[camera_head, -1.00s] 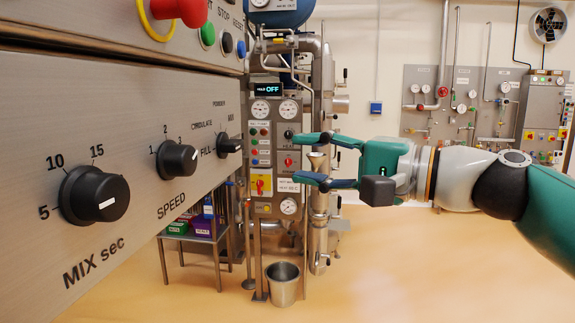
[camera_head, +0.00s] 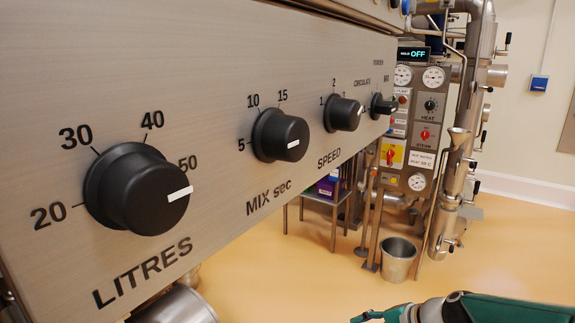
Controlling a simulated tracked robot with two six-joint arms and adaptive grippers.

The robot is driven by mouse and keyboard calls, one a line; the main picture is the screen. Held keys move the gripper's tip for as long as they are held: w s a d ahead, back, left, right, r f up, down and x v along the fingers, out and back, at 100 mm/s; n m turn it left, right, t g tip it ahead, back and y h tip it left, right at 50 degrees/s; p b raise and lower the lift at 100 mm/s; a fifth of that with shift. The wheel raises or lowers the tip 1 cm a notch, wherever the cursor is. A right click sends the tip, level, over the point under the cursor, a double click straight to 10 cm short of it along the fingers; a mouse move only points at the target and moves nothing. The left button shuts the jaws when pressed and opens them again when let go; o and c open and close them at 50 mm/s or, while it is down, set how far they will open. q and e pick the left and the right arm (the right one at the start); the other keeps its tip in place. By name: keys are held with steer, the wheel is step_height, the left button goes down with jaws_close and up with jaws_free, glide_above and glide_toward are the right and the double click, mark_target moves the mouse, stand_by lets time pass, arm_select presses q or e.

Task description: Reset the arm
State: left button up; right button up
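My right arm (camera_head: 490,309) comes in from the lower right corner, teal with a pale joint. Its gripper (camera_head: 366,317) is at the bottom edge and points left. Only the tip of one dark and teal finger shows; the rest is cut off by the frame, so I cannot see whether it is open or shut. No held object shows. It is below and to the right of the control panel, apart from it. My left gripper is not in view.
The steel control panel (camera_head: 222,90) with LITRES (camera_head: 135,190), MIX sec (camera_head: 280,135) and SPEED (camera_head: 342,113) knobs fills the left. A steel bucket (camera_head: 397,262) stands on the floor by the pipework (camera_head: 455,165). The floor (camera_head: 500,245) at right is clear.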

steer(key=s+a+f+n+g+h, duration=0.1)
steer(key=s+f+g, duration=0.1)
steer(key=s+f, duration=0.5)
steer(key=s+a+f+n+g, duration=0.1)
steer(key=s+f+g, duration=0.15)
steer(key=f, duration=0.95)
steer(key=s+a+f+n+g+h, duration=0.1)
steer(key=s+f+n, duration=0.3)
steer(key=s, duration=0.5)
steer(key=s+a+f+n+g+h, duration=0.1)
steer(key=s+a+f+n+g, duration=0.1)
steer(key=s+f, duration=0.6)
step_height(320, 180, up, 17)
steer(key=w+n+t+p, duration=0.1)
steer(key=n+t+p, duration=0.1)
steer(key=p, duration=1.4)
steer(key=shift+d+r, duration=0.2)
steer(key=shift+d, duration=0.1)
steer(key=shift+t, duration=0.25)
